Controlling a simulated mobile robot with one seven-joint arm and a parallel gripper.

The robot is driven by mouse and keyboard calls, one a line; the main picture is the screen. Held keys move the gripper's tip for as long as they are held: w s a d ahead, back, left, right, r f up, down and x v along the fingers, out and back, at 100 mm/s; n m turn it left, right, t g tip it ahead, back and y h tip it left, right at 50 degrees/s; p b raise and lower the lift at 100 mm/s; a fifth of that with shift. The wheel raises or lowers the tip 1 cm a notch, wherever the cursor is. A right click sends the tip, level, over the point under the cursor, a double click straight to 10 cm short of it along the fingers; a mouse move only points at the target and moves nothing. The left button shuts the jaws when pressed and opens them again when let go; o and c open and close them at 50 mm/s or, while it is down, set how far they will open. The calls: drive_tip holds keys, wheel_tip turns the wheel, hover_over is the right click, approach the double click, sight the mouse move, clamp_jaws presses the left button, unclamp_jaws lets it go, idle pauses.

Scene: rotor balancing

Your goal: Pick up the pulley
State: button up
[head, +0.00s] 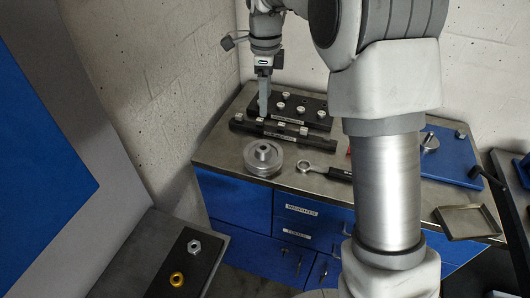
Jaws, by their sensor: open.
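The pulley (263,158) is a silver grooved disc with a raised central hub. It lies flat near the front left edge of the metal-topped bench (226,148). My gripper (263,113) points down above the black racks, behind the pulley in the head view and apart from it. It is open with nothing seen in it. Its fingers overlap from this angle, so the gap between them does not show. How high the fingertips are above the rack is hard to tell.
A black rack with silver knobs (313,115) and a long black bar (286,136) stand behind the pulley. A ring-ended wrench (311,168) lies to its right. Farther right are a blue plate (452,160) and a shallow tray (467,224). A wall (165,90) borders the left.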

hover_over(263, 144)
drive_tip(key=s, duration=0.2)
wheel_tip(263, 144, down, 11)
drive_tip(key=shift+w+f+b, duration=0.15)
drive_tip(key=shift+f+b, duration=0.05)
drive_tip(key=shift+f, duration=1.25)
drive_tip(key=shift+w+f+b, duration=0.1)
drive_tip(key=shift+f+b, duration=0.05)
drive_tip(key=shift+f, duration=1.25)
clamp_jaws()
drive_tip(key=shift+r, duration=0.15)
